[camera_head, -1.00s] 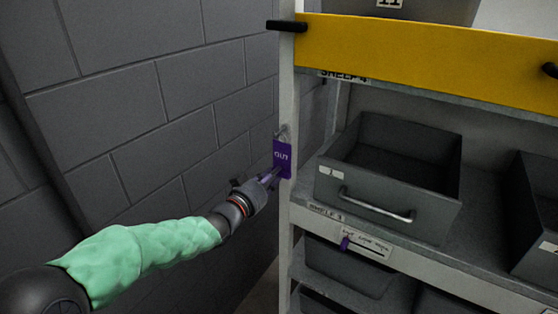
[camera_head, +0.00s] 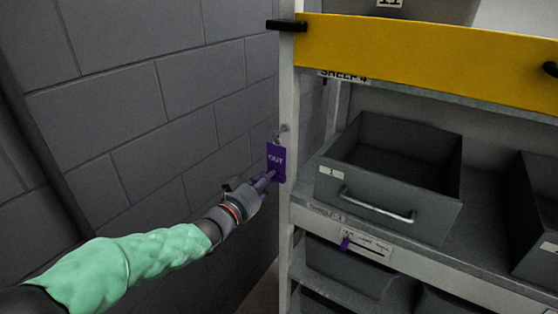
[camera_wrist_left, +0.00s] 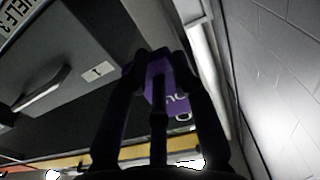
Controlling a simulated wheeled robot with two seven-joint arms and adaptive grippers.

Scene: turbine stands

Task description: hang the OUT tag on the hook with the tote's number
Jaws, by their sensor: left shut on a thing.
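The purple OUT tag (camera_head: 276,158) is upright beside the white shelf post, with its lettering facing the head camera. My left gripper (camera_head: 270,177) is shut on the tag's lower part; the tag also shows between the fingers in the left wrist view (camera_wrist_left: 174,102). A small metal hook (camera_head: 283,128) shows on the post just above the tag. I cannot tell whether the tag's loop is around it. A grey tote (camera_head: 380,202) with a small white number label, seemingly 1, stands on the shelf to the right. My right gripper is out of view.
A yellow panel (camera_head: 430,55) spans the upper shelf, with a black peg (camera_head: 286,25) sticking out left of it. A block wall (camera_head: 160,110) stands close on the left. Another grey tote (camera_head: 537,220) is at the right edge, with more bins below.

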